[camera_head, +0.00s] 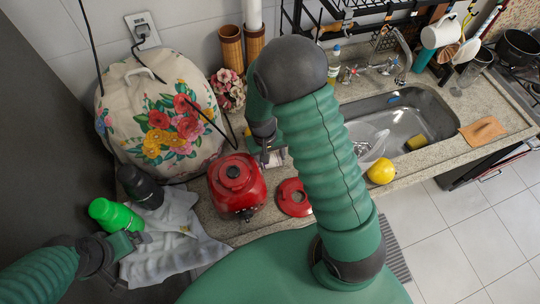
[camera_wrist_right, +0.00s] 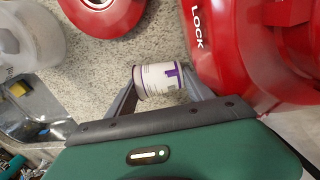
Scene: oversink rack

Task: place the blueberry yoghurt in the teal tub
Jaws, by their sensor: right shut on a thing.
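The blueberry yoghurt (camera_wrist_right: 158,80) is a small white cup with purple print. In the right wrist view it sits between the two fingers of my right gripper (camera_wrist_right: 160,90), which is shut on it. In the head view my right gripper (camera_head: 268,152) is over the counter, just right of the red blender base, and my own arm hides part of this area. My left gripper (camera_head: 128,241) is low at the left beside the grey cloth; its fingers are too small to read. I cannot make out a teal tub with certainty in either view.
The red appliance (camera_head: 237,186) and its red lid (camera_head: 293,197) stand close to my right gripper. A green bottle (camera_head: 115,215) lies on the cloth (camera_head: 180,245).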

